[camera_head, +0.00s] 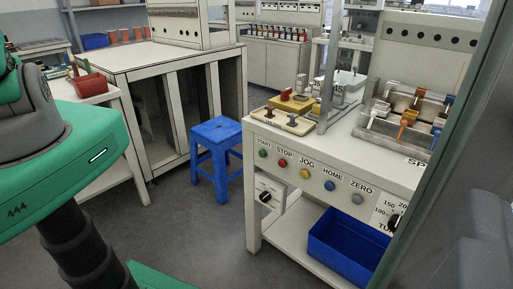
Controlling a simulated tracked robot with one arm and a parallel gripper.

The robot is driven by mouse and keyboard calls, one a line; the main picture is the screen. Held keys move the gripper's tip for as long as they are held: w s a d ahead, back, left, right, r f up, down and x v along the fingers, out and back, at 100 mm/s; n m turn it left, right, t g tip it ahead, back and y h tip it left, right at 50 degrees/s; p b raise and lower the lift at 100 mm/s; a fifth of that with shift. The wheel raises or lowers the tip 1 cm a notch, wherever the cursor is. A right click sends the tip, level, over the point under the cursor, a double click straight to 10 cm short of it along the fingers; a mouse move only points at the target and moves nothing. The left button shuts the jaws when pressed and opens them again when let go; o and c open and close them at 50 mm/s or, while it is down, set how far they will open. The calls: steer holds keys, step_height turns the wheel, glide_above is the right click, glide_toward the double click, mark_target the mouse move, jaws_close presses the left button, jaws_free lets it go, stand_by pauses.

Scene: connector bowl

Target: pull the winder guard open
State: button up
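The winder bench (330,165) stands at centre right, a cream machine with a front row of coloured buttons labelled START, STOP, JOG, HOME and ZERO. An upright metal post (333,65) rises from its top. Fixtures with orange, blue and white parts (408,118) sit on the top at right. I cannot make out for certain which part is the guard, or whether it is open. A dark slanted edge and grey surfaces fill the right side close to the camera and hide the bench's right end. My gripper is not recognisable in this view.
A blue stool (217,150) stands on the floor left of the bench. A blue bin (345,243) sits on the bench's lower shelf. A cream cabinet (150,75) and a side table with a red bin (90,86) stand at left. Grey floor (185,235) is clear in front.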

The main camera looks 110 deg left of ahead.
steer(key=s+a+b, duration=0.1)
steer(key=s, duration=0.5)
steer(key=shift+r, duration=0.25)
steer(key=shift+a, duration=0.1)
